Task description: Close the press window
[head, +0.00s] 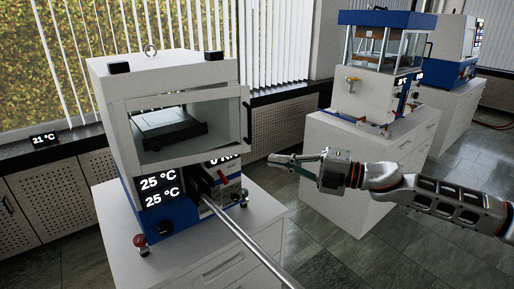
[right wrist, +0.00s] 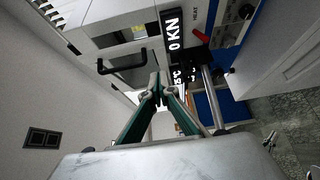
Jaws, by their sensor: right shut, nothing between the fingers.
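The white press (head: 165,80) stands on a cabinet at the left of the head view. Its clear window (head: 185,125) has a white frame and a dark bar handle (head: 247,121) at the right edge. The frame sits proud of the body at that side; how far it is ajar is hard to tell. My right gripper (head: 273,160) is shut and empty, right of and below the handle, apart from it. In the right wrist view, the fingertips (right wrist: 157,80) meet near the black handle (right wrist: 122,66) without visible contact. My left gripper is not in view.
A long metal lever (head: 243,233) sticks out from the press front toward the lower right. A second press with a blue top (head: 387,20) stands on another cabinet behind my right arm. Open floor (head: 310,255) lies between the cabinets.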

